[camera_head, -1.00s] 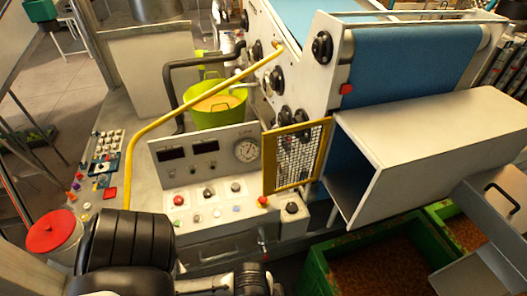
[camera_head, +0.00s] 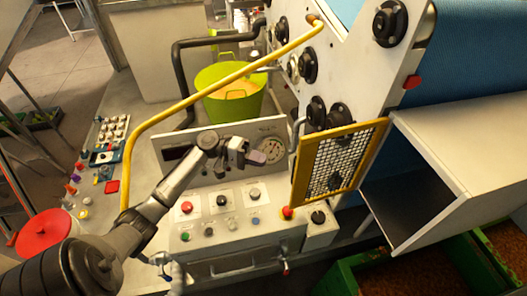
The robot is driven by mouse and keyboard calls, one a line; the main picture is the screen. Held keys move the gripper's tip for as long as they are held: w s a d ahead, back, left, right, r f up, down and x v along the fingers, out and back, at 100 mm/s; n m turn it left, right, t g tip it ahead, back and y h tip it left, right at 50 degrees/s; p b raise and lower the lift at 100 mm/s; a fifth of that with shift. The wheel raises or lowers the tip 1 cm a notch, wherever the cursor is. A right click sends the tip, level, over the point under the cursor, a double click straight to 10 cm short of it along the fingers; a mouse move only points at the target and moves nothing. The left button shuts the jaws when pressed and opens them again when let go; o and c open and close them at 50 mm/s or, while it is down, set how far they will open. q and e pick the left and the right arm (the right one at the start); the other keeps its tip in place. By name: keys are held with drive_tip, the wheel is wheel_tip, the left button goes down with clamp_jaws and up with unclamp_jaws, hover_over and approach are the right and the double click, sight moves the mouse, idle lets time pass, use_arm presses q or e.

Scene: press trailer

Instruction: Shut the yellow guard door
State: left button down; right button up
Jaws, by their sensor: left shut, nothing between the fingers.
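The yellow guard door (camera_head: 338,164) is a yellow frame around a metal mesh. It stands upright at the front of the white press side, between the control panel and a beige box. It appears swung out at an angle, with dark knobs behind it. A grey handle (camera_head: 295,134) shows at its left edge. My left gripper (camera_head: 254,157) is shut and empty, in front of the control panel's gauge, to the left of the door and apart from it in the picture. My right gripper is not in view.
The control panel (camera_head: 222,204) with buttons lies below my left gripper. A yellow rail (camera_head: 165,115) curves over the bench. A lime bucket (camera_head: 232,108) stands behind. The beige box (camera_head: 470,150) juts out right of the door, above a green crate (camera_head: 340,280).

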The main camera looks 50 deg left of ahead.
use_arm(q)
drive_tip(key=w+d+r+t+p, duration=0.1)
drive_tip(key=w+d+p, duration=0.3)
drive_tip(key=w+d, duration=0.1)
drive_tip(key=shift+w+d+r+n, duration=0.2)
drive_tip(key=shift+w+r+n, duration=0.1)
drive_tip(key=shift+w, duration=0.15)
drive_tip(key=shift+d, duration=0.1)
idle(0.4)
